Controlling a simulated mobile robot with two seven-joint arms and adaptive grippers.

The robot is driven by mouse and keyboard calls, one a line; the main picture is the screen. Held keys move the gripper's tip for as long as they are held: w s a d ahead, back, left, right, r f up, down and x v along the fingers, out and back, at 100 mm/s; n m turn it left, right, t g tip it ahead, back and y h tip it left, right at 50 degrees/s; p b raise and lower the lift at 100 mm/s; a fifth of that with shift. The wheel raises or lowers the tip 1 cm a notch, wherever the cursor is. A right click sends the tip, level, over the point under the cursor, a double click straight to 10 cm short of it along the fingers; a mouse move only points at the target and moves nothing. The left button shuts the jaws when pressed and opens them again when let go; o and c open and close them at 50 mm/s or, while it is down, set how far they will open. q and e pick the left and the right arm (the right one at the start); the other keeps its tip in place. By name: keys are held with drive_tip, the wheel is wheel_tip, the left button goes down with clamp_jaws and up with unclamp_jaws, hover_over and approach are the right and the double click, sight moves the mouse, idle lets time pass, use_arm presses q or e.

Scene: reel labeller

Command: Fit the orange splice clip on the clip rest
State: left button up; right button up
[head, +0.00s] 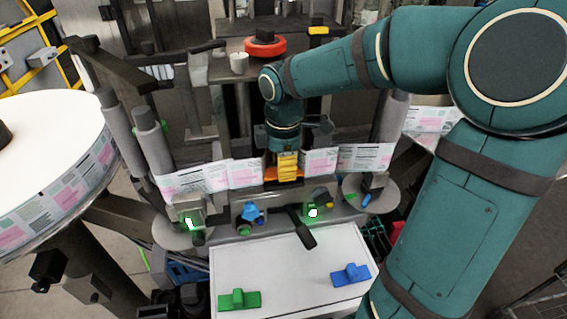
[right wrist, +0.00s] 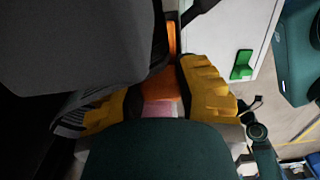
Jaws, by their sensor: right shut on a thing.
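My right gripper (head: 287,168), with yellow fingers, is shut on the orange splice clip (head: 270,175) in front of the label web (head: 245,173), at the middle of the machine. In the right wrist view the orange clip (right wrist: 160,86) shows between the yellow fingers (right wrist: 158,100). A piece of printed web (right wrist: 160,109) shows just below it. The fingers hide part of the clip. I cannot make out the clip rest, or whether the clip touches it. My left gripper is not in view.
A white-topped table (head: 270,265) in front carries a green clip (head: 239,300) and a blue clip (head: 351,275); its middle is clear. A black handle (head: 303,230) juts over its back edge. A large white reel (head: 60,140) stands at left. A red-orange ring (head: 265,48) lies behind.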

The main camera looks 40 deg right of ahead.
drive_tip(key=shift+f, duration=0.35)
drive_tip(key=shift+w+r, duration=0.1)
drive_tip(key=shift+r, duration=0.25)
drive_tip(key=shift+f, duration=0.25)
drive_tip(key=shift+f, duration=0.15)
idle(0.3)
drive_tip(key=shift+a+r+p, duration=0.1)
drive_tip(key=shift+r+p, duration=0.3)
drive_tip(key=shift+f, duration=0.15)
